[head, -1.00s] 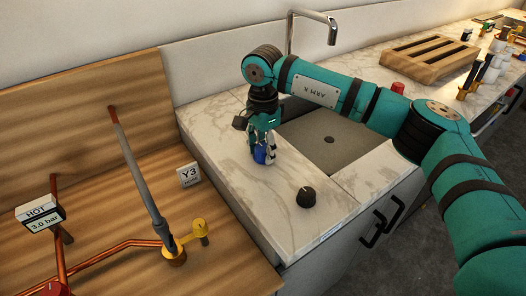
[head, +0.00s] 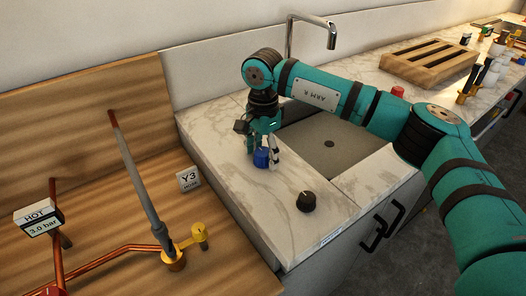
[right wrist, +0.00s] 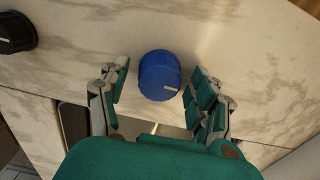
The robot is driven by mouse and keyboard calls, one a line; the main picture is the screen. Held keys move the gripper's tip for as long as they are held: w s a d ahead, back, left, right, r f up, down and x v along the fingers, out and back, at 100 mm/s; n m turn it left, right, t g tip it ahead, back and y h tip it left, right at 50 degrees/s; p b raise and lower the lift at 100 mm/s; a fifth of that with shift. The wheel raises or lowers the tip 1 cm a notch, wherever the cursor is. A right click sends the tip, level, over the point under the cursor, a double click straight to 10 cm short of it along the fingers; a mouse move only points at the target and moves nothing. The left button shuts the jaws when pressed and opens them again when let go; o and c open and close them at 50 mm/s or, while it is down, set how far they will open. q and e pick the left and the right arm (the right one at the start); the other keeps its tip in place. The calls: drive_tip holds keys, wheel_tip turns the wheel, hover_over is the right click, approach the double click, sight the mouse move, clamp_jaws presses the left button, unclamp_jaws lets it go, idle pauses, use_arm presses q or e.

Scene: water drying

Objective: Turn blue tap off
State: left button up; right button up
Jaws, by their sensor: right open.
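The blue tap is a round blue knob (head: 261,158) on the pale marble counter, left of the sink. In the right wrist view the blue knob (right wrist: 160,75) has a white mark on its side toward the lower right. My right gripper (head: 264,149) is right above the knob, pointing down. In the right wrist view its fingers (right wrist: 160,92) are open on either side of the knob, with a gap to each finger. My left gripper is not in view.
A black knob (head: 306,200) stands on the counter nearer the front. The sink (head: 325,141) with a chrome faucet (head: 311,30) lies behind. A wooden panel with copper pipes (head: 110,246) and a yellow valve (head: 199,232) is at left.

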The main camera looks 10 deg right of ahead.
sight(263, 151)
drive_tip(key=shift+r, duration=0.15)
wheel_tip(263, 151, up, 12)
idle(0.4)
